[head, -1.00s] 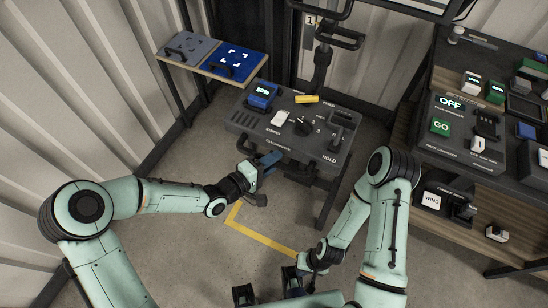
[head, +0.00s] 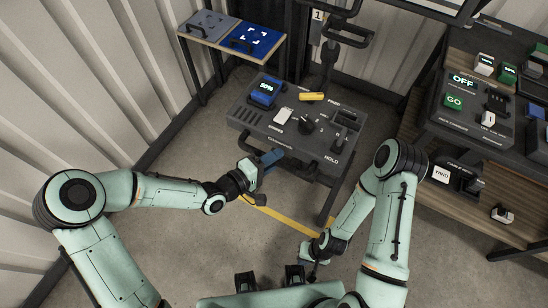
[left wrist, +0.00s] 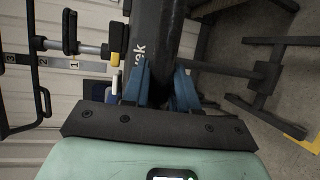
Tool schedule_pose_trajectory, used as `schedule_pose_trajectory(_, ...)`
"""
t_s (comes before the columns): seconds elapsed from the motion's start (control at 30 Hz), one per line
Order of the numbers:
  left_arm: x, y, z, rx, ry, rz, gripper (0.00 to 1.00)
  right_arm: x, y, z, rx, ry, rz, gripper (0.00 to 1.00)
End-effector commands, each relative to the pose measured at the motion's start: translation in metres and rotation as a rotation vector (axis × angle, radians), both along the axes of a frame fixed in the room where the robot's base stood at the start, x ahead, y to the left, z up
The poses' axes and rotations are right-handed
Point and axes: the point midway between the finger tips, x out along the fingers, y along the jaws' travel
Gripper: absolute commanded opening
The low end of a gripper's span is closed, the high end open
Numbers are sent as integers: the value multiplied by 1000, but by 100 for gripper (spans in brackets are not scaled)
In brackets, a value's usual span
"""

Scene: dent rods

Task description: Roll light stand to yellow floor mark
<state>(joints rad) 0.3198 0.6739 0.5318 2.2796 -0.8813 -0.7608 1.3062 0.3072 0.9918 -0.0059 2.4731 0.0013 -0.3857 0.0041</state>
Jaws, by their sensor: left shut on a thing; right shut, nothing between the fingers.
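The light stand appears to be the dark wheeled-looking frame with a sloped control console (head: 262,117); its feet are mostly hidden. My left gripper (head: 270,160) is shut on the dark handle bar (head: 296,157) at the console's front edge. In the left wrist view its blue fingers (left wrist: 163,88) close around a dark bar. The yellow floor mark (head: 285,221) is a tape line on the floor below and in front of the console; part of it is hidden by my left gripper. My right gripper (head: 308,257) is shut and empty, low over the floor near the tape's right end.
A wooden shelf with a grey and a blue pad (head: 250,40) stands at the back left by the corrugated wall. A workbench with an OFF/GO control box (head: 470,105) stands at the right. The floor (head: 190,235) in front is clear.

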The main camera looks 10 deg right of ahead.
Motion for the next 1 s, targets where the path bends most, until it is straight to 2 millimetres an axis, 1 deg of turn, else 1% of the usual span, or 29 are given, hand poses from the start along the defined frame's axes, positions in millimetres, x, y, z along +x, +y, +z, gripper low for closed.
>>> schedule_pose_trajectory(0.23, -1, 0, -1, 2, 3, -2, 0, 0, 0, 0, 0, 0, 0, 0)
schedule_pose_trajectory(0.27, -1, 0, -1, 2, 3, -2, 31, 0, 0, 0, 0, 0, 0, 0)
schedule_pose_trajectory(0.3, -1, 0, -1, 2, 3, -2, 44, 0, 0, 0, 0, 0, 0, 0)
schedule_pose_trajectory(0.33, -1, 0, -1, 1, 2, -2, 48, 0, 0, 0, 0, 0, 0, 0)
schedule_pose_trajectory(0.77, -1, 2, 0, 0, 0, 1, 48, 0, 0, 0, 0, 0, 0, 0)
schedule_pose_trajectory(0.87, -4, 9, 2, 1, 0, 2, 48, 0, 0, 1, 0, 0, 0, 0)
schedule_pose_trajectory(1.0, -16, 31, 7, 4, 1, 6, 48, 2, 0, 3, 1, -2, 0, 0)
